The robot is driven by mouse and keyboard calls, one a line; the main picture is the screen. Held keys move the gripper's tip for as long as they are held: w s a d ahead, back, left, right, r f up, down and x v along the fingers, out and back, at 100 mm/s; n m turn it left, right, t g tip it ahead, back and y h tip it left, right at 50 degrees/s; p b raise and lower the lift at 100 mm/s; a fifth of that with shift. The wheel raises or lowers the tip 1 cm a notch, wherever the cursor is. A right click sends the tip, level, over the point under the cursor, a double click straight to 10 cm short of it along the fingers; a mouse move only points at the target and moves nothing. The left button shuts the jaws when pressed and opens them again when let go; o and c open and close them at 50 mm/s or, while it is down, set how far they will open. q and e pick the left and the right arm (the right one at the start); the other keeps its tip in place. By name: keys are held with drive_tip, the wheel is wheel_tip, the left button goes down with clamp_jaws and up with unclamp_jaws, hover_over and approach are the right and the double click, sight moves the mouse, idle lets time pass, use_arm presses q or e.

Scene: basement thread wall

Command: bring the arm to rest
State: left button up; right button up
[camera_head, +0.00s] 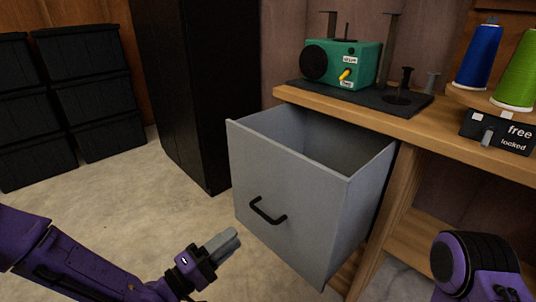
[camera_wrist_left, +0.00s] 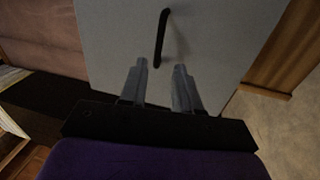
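My left gripper (camera_head: 226,245) is in front of the grey drawer, to the lower left of its black handle, and apart from it. In the left wrist view its two grey fingers (camera_wrist_left: 161,86) stand apart with nothing between them, and the handle (camera_wrist_left: 161,38) is ahead of them. The grey drawer (camera_head: 290,205) is pulled out from under the wooden bench, and the part of its inside that shows looks empty. The drawer's black handle (camera_head: 267,211) is free. My right arm (camera_head: 478,266) shows only in part at the lower right; its gripper is out of view.
The wooden bench (camera_head: 440,130) bears a green device (camera_head: 350,62) on a dark mat, blue (camera_head: 477,58) and green (camera_head: 517,75) thread spools, and a black box marked free and locked (camera_head: 497,132). A black cabinet (camera_head: 190,90) and stacked black bins (camera_head: 90,90) stand behind. Floor at left is clear.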

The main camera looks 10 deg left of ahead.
use_arm(q)
drive_tip(key=s+a+f+g+y, duration=0.15)
drive_tip(key=a+f+y, duration=0.3)
drive_tip(key=f, duration=0.45)
drive_tip(key=s+a+f+g+y, duration=0.1)
drive_tip(key=a+f+g+y, duration=0.2)
drive_tip(key=f+y, duration=0.45)
drive_tip(key=s+a+f+m+g+y, duration=0.15)
drive_tip(key=s+a+f+g, duration=0.25)
drive_tip(key=s+f, duration=0.45)
drive_tip(key=s+a+f+m+g+y, duration=0.1)
drive_tip(key=s+a+f+g+y, duration=0.4)
drive_tip(key=s, duration=0.7)
wheel_tip(320, 180, up, 32)
drive_tip(key=s+t+h+p, duration=0.1)
drive_tip(key=h+p, duration=0.1)
drive_tip(key=p, duration=3.1)
drive_tip(key=shift+d+p, duration=0.35)
drive_tip(key=shift+s, duration=0.1)
